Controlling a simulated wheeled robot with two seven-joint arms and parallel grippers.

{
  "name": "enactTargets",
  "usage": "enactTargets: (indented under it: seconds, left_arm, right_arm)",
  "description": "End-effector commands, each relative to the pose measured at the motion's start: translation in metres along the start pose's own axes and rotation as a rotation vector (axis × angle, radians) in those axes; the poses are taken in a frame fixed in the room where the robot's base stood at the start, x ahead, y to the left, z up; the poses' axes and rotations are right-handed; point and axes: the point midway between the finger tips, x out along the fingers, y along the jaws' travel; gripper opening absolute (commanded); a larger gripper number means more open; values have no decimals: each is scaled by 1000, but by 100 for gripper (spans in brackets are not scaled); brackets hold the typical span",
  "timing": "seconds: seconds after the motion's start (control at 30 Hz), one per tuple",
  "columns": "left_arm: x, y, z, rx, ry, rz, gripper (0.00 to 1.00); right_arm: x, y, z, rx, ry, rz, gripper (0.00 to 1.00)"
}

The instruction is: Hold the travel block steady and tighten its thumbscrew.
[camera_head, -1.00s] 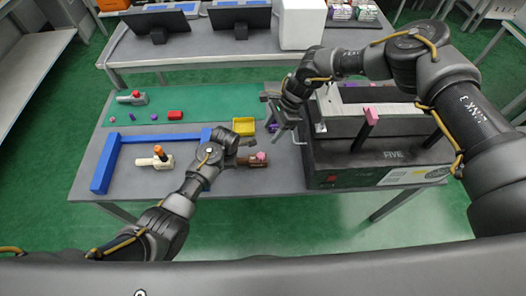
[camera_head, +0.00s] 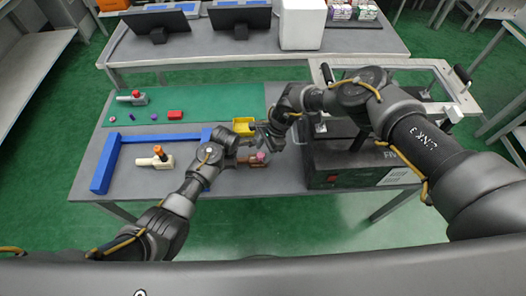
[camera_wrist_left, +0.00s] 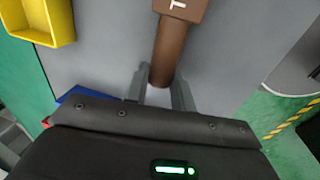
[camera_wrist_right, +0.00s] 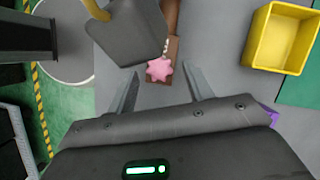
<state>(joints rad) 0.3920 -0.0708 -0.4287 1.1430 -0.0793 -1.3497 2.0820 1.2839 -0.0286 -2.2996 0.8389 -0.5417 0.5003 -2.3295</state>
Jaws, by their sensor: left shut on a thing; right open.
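The travel block (camera_head: 254,160) is brown, with a pink star-shaped thumbscrew (camera_wrist_right: 159,69); it lies on the grey table left of the black machine. In the left wrist view its brown bar (camera_wrist_left: 172,48) runs between the fingers of my left gripper (camera_wrist_left: 160,93), which is shut on it. My right gripper (camera_wrist_right: 162,87) is open and empty, its fingers spread on either side of the thumbscrew in the picture, apparently above it. In the head view my arms partly hide the block.
A yellow bin (camera_head: 243,125) stands just behind the block. A black machine (camera_head: 350,165) stands close at the right. A blue frame (camera_head: 104,172), a beige block with an orange knob (camera_head: 156,161) and a grey block with a red knob (camera_head: 135,97) are at the left.

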Motion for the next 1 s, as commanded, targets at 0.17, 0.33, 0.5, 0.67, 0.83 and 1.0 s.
enactTargets:
  seconds: [0.17,0.33,0.5,0.67,0.83,1.0]
  left_arm:
    - [0,0,0,0,0,0,0]
    - [0,0,0,0,0,0,0]
    - [0,0,0,0,0,0,0]
    - [0,0,0,0,0,0,0]
    - [0,0,0,0,0,0,0]
    - [0,0,0,0,0,0,0]
  right_arm:
    - [9,0,0,-1,0,1,52]
    - [10,0,0,0,0,0,52]
    - [10,0,0,0,0,0,41]
    - [10,0,0,0,0,0,20]
    - [10,0,0,1,0,0,7]
    - [10,0,0,20,0,-8,6]
